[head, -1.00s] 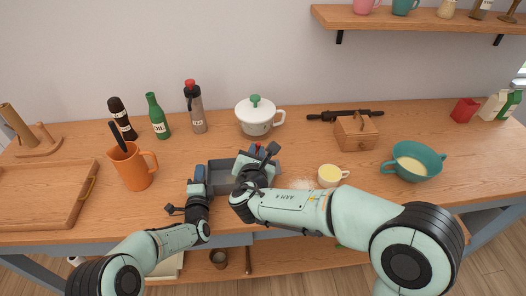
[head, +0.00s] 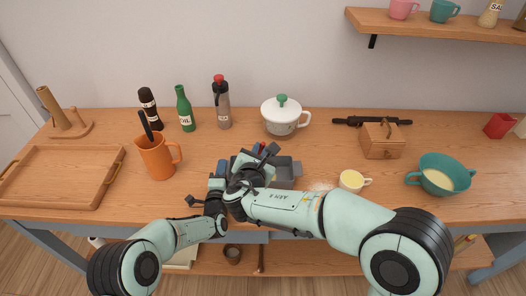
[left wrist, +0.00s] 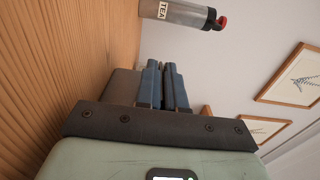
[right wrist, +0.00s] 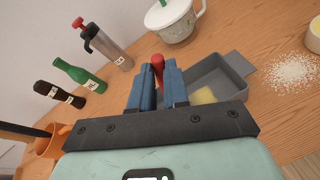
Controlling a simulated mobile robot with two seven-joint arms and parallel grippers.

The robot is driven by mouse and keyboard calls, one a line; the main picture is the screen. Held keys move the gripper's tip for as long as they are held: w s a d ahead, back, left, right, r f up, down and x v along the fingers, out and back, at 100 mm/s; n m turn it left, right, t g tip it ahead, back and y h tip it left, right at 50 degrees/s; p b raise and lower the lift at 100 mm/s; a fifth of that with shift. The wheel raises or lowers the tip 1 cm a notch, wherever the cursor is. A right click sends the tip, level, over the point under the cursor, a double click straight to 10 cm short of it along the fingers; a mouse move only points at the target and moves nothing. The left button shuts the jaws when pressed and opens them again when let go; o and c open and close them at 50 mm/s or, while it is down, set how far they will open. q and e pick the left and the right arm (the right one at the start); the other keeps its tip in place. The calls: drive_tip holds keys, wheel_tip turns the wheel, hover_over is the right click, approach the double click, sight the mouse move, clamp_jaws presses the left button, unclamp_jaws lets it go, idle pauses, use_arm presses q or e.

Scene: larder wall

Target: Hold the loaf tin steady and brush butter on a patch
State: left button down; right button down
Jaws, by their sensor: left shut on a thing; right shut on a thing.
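The grey loaf tin (head: 288,172) stands on the counter, its left part hidden by my arms in the head view. The right wrist view shows its inside (right wrist: 233,70), with a yellow patch (right wrist: 205,96) on its floor, partly behind my gripper. My left gripper (head: 221,168) is shut at the tin's left end; in the left wrist view a dark grey surface, likely the tin's wall, lies beside the fingers (left wrist: 164,70). My right gripper (head: 258,150) is shut above the tin's left part on a red-ended tool (right wrist: 157,62), likely the brush; its bristles are hidden.
A yellow-filled cup (head: 352,181) and white powder (head: 320,187) lie right of the tin. An orange mug (head: 157,160) stands left. Bottles (head: 184,110) and a white lidded pot (head: 284,118) stand behind. A wooden box (head: 381,143) and teal bowl (head: 440,177) are further right.

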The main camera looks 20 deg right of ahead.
wheel_tip(320, 180, up, 6)
idle(0.6)
wheel_tip(320, 180, up, 3)
drive_tip(key=shift+r, duration=0.1)
idle(0.5)
idle(0.7)
drive_tip(key=shift+w+a+f, duration=0.1)
drive_tip(key=shift+f, duration=0.45)
drive_tip(key=shift+w+a+f, duration=0.1)
drive_tip(key=shift+f, duration=0.45)
